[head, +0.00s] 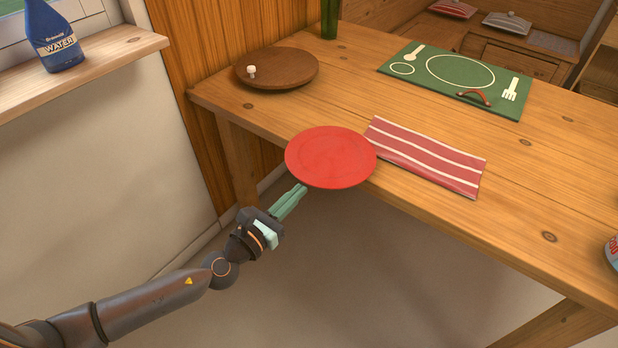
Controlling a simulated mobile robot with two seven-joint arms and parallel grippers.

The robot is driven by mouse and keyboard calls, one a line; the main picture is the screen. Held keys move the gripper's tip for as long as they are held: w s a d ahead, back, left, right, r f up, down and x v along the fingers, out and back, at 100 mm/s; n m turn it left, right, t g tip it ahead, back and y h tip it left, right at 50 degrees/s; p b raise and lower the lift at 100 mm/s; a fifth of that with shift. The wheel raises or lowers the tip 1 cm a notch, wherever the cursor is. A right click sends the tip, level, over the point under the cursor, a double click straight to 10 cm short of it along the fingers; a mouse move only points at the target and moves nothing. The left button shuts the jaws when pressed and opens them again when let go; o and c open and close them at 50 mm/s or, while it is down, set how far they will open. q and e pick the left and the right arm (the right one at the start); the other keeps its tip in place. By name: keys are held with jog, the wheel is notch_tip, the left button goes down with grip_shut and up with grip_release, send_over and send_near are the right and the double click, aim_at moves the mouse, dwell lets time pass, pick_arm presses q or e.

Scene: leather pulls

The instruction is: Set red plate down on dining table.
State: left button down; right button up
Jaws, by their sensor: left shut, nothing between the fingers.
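The red plate (330,157) is in the middle of the head view, at the near edge of the wooden dining table (445,222). Its near left part reaches out past the table edge. I cannot tell whether its underside touches the tabletop. My left gripper (302,188) comes up from the lower left, with its green fingers shut together and nothing between them. The fingertips are just below the plate's near rim in the picture; whether they touch it is unclear. My right gripper is not in view.
A red striped cloth (425,157) lies right of the plate. A round wooden board (276,68) is behind it. A green placemat (458,77) with a red-handled item (474,96) is farther back. A green bottle (330,18) stands at the back. The table's right part is mostly clear.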

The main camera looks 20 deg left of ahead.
aim_at(319, 172)
pick_arm(q)
jog(key=shift+x, duration=2.5)
jog(key=shift+x, duration=1.95)
jog(key=shift+f, duration=0.1)
jog(key=shift+s, duration=0.1)
